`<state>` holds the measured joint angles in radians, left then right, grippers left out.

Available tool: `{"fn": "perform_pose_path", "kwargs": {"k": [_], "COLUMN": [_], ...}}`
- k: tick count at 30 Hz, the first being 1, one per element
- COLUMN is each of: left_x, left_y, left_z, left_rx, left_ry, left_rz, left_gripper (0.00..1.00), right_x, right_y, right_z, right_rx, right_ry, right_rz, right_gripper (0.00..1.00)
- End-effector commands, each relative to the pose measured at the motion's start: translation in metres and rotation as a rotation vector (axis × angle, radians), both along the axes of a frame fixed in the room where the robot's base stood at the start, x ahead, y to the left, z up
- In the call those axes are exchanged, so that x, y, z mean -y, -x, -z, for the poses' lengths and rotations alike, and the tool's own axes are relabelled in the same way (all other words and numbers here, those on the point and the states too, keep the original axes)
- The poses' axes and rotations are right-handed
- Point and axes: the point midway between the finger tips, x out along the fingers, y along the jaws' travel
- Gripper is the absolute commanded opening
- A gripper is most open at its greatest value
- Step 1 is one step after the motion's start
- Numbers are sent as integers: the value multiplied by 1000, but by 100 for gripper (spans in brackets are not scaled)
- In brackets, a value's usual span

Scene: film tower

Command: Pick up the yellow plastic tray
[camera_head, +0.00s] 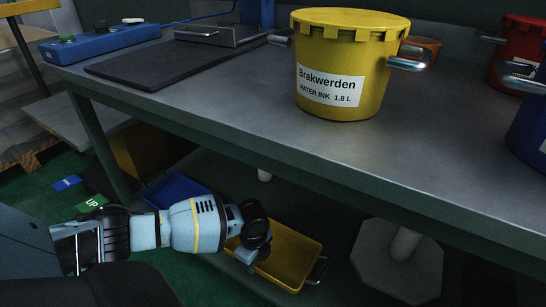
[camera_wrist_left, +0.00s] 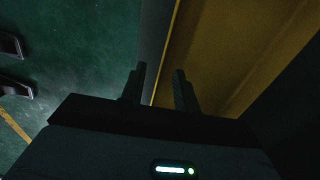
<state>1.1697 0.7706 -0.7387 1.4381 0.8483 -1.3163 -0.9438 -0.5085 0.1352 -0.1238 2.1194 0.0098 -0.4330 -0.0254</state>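The yellow plastic tray (camera_head: 292,262) sits low under the table, on the lower shelf, with a metal handle at its right end. My left gripper (camera_head: 244,256) is at the tray's left end and hides part of it. In the left wrist view the tray (camera_wrist_left: 235,50) fills the upper right. The two dark fingers of my left gripper (camera_wrist_left: 158,85) stand apart there, and the tray's near edge runs up between them. I see no contact on both sides. My right gripper is in neither view.
The grey table (camera_head: 235,95) overhangs the tray. On it stand a yellow bucket (camera_head: 342,75), a red bucket (camera_head: 517,50), a blue bucket (camera_head: 530,135) and a blue control box (camera_head: 100,42). A blue tray (camera_head: 175,188) lies left of the yellow one. A grey pedestal base (camera_head: 390,262) stands to the right.

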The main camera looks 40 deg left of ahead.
Motion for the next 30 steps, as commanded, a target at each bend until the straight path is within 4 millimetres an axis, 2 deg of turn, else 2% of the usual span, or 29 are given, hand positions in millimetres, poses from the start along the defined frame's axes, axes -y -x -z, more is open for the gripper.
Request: {"fn": "perform_pose_path", "kwargs": {"k": [1,9,17,24,30], "left_x": [0,-1,-1,-1,-1], "left_y": [0,-3,-3,-3,-3], "left_z": [9,43,45,44,44], "left_rx": [-3,-4,0,0,-1], "left_ry": [0,0,0,0,0], "left_rz": [0,0,0,0,0], "left_gripper": [31,31,31,2,0], "right_x": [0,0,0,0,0], "right_y": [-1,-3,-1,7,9], "right_z": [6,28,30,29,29], "right_rx": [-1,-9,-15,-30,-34], "right_ry": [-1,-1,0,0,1], "right_rz": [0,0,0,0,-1], "right_gripper": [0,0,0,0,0]}}
